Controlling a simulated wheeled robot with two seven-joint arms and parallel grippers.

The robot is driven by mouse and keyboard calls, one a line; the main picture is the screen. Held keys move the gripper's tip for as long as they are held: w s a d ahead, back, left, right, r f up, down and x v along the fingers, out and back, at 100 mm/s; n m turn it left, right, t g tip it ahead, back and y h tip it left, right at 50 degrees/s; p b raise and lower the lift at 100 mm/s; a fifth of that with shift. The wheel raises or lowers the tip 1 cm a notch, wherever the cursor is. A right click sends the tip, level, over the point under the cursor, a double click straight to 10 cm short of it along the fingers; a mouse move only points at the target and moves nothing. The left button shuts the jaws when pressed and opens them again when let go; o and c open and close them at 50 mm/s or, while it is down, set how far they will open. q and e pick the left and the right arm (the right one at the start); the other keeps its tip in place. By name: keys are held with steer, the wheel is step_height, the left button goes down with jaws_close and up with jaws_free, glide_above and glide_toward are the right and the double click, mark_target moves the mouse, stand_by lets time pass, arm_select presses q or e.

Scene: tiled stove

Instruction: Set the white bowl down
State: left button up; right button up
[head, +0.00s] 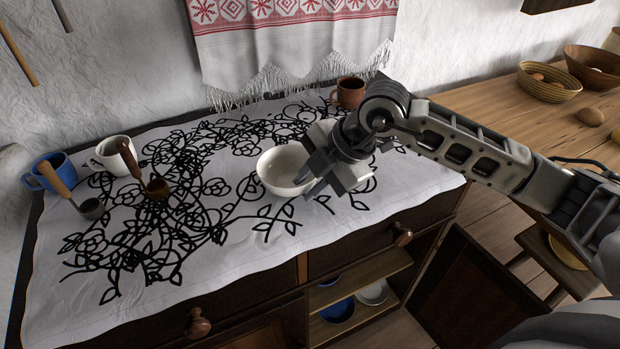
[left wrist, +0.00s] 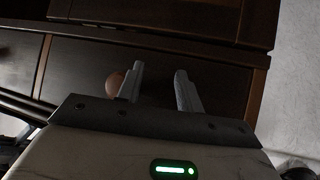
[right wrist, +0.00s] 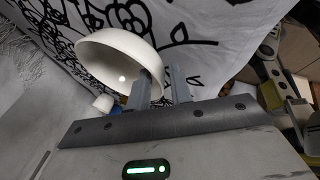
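The white bowl (head: 285,170) is at the right-middle of the patterned cloth, its opening facing up in the head view. My right gripper (head: 318,185) is at the bowl's right side. In the right wrist view the bowl (right wrist: 112,58) fills the upper left, and its rim runs between the two fingers of the right gripper (right wrist: 160,82), which looks shut on it. I cannot tell whether the bowl's base touches the cloth. My left gripper (left wrist: 160,85) shows only in the left wrist view, fingers apart and empty, before dark wooden furniture with a round knob.
The patterned cloth (head: 240,240) covers the cabinet top. A brown mug (head: 349,92) stands behind the bowl. A white mug (head: 112,155), a blue mug (head: 50,170) and two ladles are at the left. Cloth left and front of the bowl is clear. An open cabinet door (head: 475,295) is below.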

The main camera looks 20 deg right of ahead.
arm_select(q)
steer(key=shift+w+r, duration=0.1)
arm_select(e)
steer(key=shift+r, duration=0.15)
steer(key=shift+d+r, duration=0.2)
steer(key=shift+r, duration=0.05)
arm_select(q)
steer(key=shift+d+f+b, duration=0.1)
steer(key=shift+f+b, duration=0.1)
steer(key=shift+b, duration=0.4)
arm_select(e)
steer(key=v, duration=1.1)
steer(key=shift+s+r, duration=0.1)
arm_select(q)
steer(key=shift+f, duration=0.1)
arm_select(e)
steer(key=shift+s, duration=0.1)
